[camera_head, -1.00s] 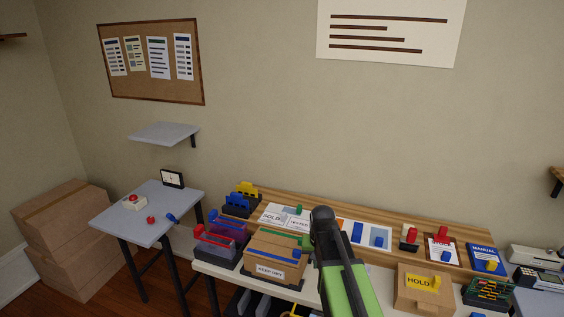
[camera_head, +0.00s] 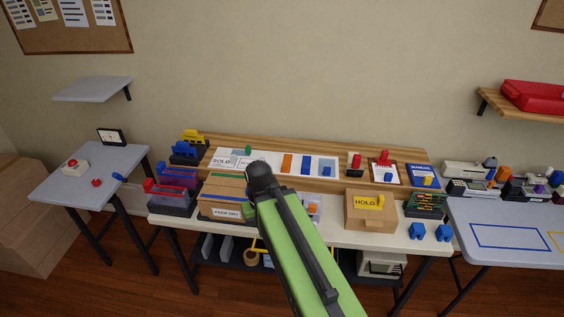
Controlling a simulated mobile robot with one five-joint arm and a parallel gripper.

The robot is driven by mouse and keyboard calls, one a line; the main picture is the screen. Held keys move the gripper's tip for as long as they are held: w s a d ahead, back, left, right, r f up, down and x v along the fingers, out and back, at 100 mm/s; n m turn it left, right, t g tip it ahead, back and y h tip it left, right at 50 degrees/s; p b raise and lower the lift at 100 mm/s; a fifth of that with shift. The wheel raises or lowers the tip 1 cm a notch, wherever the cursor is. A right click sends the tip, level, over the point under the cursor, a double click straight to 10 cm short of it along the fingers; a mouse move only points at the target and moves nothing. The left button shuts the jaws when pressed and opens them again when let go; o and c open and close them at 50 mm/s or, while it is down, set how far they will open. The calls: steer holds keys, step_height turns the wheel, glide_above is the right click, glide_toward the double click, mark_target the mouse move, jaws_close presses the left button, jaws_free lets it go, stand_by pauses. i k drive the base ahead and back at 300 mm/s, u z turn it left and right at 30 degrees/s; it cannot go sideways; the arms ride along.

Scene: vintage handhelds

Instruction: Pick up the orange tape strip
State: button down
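An upright orange strip (camera_head: 287,163), which looks like the orange tape strip, stands on the raised wooden shelf at the back of the middle table, left of a blue strip (camera_head: 305,165). A smaller orange piece (camera_head: 312,209) shows lower down, just right of my arm; I cannot tell what it is. My green and black arm rises from the bottom centre, its black joint below and left of the orange strip. My gripper does not show; it is hidden behind the arm or out of frame.
A cardboard box (camera_head: 226,212) stands left of my arm, and a HOLD box (camera_head: 371,212) stands to the right. Blue pieces lie near the table's front right. A grey side table (camera_head: 88,182) is at the left, and another table (camera_head: 510,215) at the right.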

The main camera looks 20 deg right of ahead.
mark_target(287, 159)
steer(key=u, duration=0.4)
steer(key=i, duration=1.3)
steer(key=u, duration=0.45)
